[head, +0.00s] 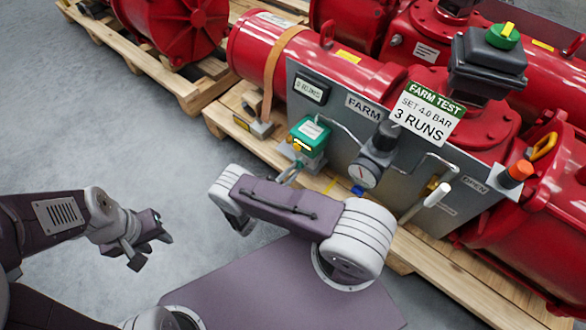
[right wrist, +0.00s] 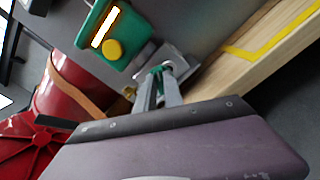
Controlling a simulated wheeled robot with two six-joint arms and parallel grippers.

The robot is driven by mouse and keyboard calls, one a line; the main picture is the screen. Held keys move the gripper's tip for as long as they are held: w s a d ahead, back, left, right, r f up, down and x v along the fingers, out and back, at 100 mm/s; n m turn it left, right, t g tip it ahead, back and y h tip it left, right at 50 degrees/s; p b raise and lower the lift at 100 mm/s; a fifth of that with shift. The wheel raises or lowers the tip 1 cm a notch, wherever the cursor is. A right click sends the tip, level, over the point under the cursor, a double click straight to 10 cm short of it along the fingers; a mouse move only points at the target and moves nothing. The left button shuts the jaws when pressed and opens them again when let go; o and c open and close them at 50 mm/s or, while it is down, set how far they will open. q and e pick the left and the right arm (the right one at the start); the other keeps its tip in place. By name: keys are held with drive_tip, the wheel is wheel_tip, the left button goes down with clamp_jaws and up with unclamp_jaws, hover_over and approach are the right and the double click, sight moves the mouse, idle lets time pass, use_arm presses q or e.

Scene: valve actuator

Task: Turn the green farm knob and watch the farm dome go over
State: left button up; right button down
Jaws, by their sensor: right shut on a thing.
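The green knob (right wrist: 159,70) shows in the right wrist view, below a green box with a yellow button. My right gripper (right wrist: 158,84) is shut on it, and its fingers hide part of the knob. In the head view my right gripper (head: 289,172) reaches to the panel just under the green box (head: 309,138); the knob is hard to make out there. The dome (head: 503,36), green with a yellow bar, sits on a black housing at the upper right. My left gripper (head: 150,242) is open and empty over the floor, away from the panel.
The grey panel (head: 330,115) carries a gauge (head: 364,175), a white-handled lever (head: 428,200) and an orange button (head: 519,171). A FARM TEST sign (head: 427,113) reads 4.0 bar, 3 runs. Red cylinders lie on wooden pallets (head: 205,95). Floor at left is clear.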

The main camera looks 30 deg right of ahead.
drive_tip(key=m+p, duration=0.3)
drive_tip(key=m, duration=0.8)
drive_tip(key=shift+s+f, duration=0.1)
drive_tip(key=shift+f, duration=0.05)
idle(0.4)
drive_tip(key=c, duration=1.5)
unclamp_jaws()
drive_tip(key=shift+o, duration=0.2)
